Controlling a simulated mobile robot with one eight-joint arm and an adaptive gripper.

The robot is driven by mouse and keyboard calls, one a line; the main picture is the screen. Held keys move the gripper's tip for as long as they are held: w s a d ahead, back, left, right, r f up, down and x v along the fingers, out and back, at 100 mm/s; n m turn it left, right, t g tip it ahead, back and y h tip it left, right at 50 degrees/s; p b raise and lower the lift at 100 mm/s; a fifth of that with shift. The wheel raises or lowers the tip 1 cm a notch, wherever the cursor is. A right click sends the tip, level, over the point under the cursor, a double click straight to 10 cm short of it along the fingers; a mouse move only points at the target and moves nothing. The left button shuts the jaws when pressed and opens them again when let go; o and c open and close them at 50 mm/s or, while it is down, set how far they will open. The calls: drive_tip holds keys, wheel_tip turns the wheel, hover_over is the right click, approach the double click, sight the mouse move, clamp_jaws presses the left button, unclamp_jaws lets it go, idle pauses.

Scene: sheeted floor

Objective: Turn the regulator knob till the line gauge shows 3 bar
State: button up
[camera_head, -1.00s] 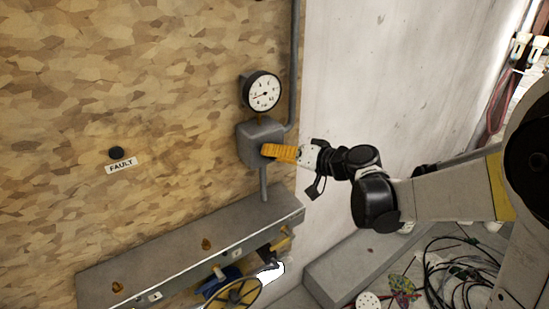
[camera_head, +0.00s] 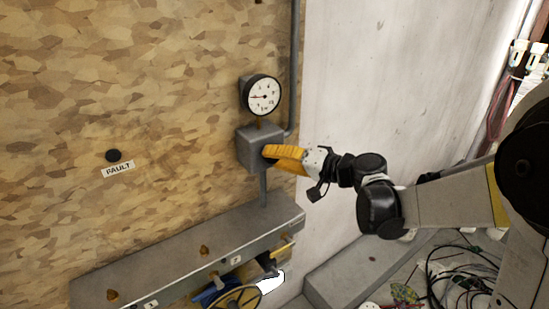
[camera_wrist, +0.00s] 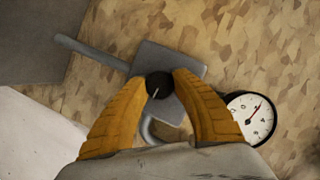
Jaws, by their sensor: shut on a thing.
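The regulator is a grey box (camera_head: 252,147) on the wood-chip board, with pipes above and below it. The black regulator knob (camera_wrist: 159,85) with a pale pointer line shows in the wrist view. The round white line gauge (camera_head: 263,95) sits just above the box, and it also shows in the wrist view (camera_wrist: 250,117). Its needle is visible, but the figures are too small to read surely. My gripper (camera_wrist: 160,84), with yellow fingers, is shut on the knob, one finger on each side. In the head view my gripper (camera_head: 270,153) hides the knob.
A grey ledge (camera_head: 190,250) runs below the regulator, with a handwheel (camera_head: 238,298) and small fittings under it. A black button (camera_head: 113,155) with a FAULT label (camera_head: 118,169) is at left. Cables (camera_head: 460,270) lie on the floor at right.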

drive_tip(key=o, duration=1.2)
drive_tip(key=shift+a, duration=0.1)
drive_tip(key=v, duration=1.2)
drive_tip(key=shift+f, duration=0.1)
